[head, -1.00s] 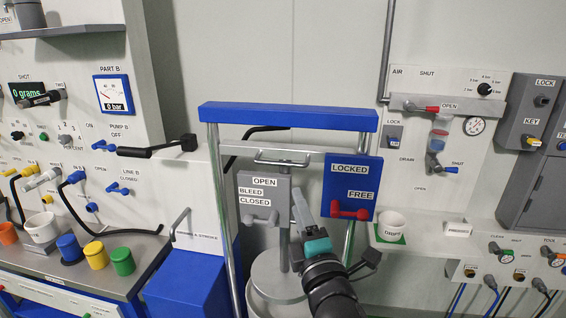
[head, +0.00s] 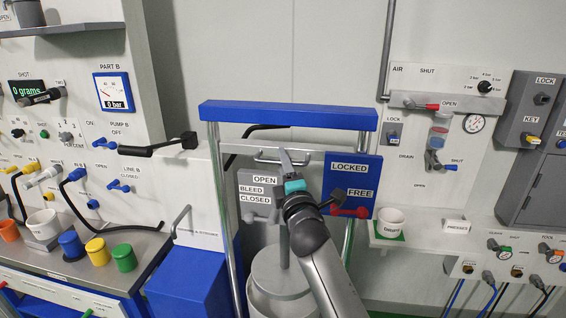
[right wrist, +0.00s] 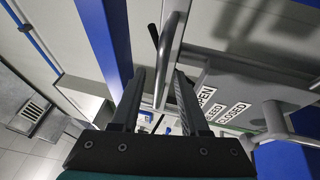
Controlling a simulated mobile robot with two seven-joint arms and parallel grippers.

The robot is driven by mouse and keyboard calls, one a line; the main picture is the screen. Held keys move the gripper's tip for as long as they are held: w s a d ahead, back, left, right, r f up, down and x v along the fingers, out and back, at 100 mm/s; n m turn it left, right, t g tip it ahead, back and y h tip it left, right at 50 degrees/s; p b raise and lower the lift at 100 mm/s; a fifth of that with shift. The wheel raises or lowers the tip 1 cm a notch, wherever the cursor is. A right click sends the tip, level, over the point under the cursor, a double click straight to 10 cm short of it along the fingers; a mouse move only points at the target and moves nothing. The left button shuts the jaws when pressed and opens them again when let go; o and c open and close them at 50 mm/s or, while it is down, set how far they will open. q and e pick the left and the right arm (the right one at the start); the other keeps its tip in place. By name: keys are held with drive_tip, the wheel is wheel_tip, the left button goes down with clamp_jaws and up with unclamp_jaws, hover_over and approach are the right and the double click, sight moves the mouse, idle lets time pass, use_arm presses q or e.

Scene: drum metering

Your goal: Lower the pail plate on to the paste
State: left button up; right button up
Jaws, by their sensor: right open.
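The grey round pail plate (head: 280,274) hangs level on a vertical rod at the mouth of the white pail (head: 262,308); my right arm covers part of both. Whether the plate touches the paste is hidden. A grey crossbar (head: 240,148) with a bar handle (head: 266,160) joins the frame's posts. My right gripper (head: 285,157) is open at this handle. In the right wrist view the handle (right wrist: 168,55) runs between and beyond the open fingers (right wrist: 162,90), not clamped. The red lock lever (head: 361,212) is beside FREE. My left gripper is not in view.
A blue top beam (head: 290,116) spans the frame above the handle. The grey bleed panel (head: 246,183) and blue lock panel (head: 367,166) flank my right arm. A white cup (head: 391,222) stands on the right ledge. A blue box (head: 186,285) stands left of the pail.

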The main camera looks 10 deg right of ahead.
drive_tip(key=shift+w+r, duration=0.1)
drive_tip(key=shift+w, duration=0.35)
clamp_jaws()
idle(1.2)
